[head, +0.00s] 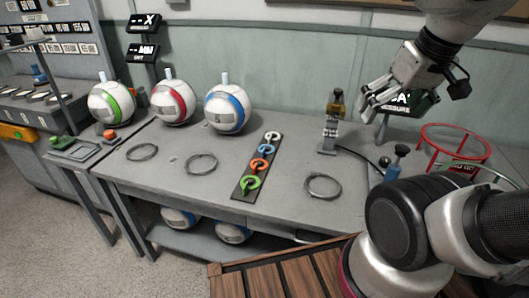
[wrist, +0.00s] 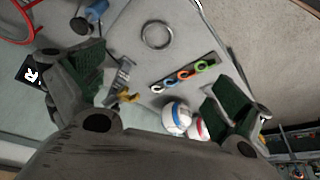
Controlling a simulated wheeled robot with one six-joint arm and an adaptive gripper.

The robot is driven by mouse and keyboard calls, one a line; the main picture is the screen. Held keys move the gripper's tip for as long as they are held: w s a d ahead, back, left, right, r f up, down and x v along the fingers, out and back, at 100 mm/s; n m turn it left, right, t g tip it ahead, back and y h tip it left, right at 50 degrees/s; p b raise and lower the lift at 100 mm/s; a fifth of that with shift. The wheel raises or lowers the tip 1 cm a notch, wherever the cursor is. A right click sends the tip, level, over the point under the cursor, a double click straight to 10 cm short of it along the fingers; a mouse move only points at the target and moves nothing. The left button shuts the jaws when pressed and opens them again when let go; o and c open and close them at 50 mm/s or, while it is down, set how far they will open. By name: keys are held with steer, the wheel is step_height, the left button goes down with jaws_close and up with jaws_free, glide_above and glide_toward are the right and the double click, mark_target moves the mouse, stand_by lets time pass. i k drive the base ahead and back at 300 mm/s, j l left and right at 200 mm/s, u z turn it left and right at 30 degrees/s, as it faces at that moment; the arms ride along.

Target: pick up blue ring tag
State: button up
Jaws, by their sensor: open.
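The blue ring tag (head: 265,149) lies on a dark strip (head: 240,192) on the grey workbench. It sits between a white tag (head: 272,136) and an orange tag (head: 260,164), with a green tag (head: 250,183) at the near end. The blue tag also shows, small, in the wrist view (wrist: 170,79). My gripper (head: 372,105) is open and empty, raised above the bench to the right of the strip and apart from it. In the wrist view its two green-padded fingers (wrist: 160,88) are spread wide, with the strip showing beyond them.
White balls with green (head: 111,103), red (head: 173,103) and blue (head: 227,110) bands stand at the bench's left and back. Metal rings (head: 322,186) lie on the bench. A small press-like fixture (head: 330,125) and a red wire stand (head: 455,145) are at the right.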

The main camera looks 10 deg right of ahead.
mark_target(263, 153)
steer(key=i+j+u, duration=0.1)
steer(key=j, duration=0.3)
steer(key=i+j, duration=0.3)
steer(key=i+j+u, duration=0.15)
steer(key=j, duration=0.35)
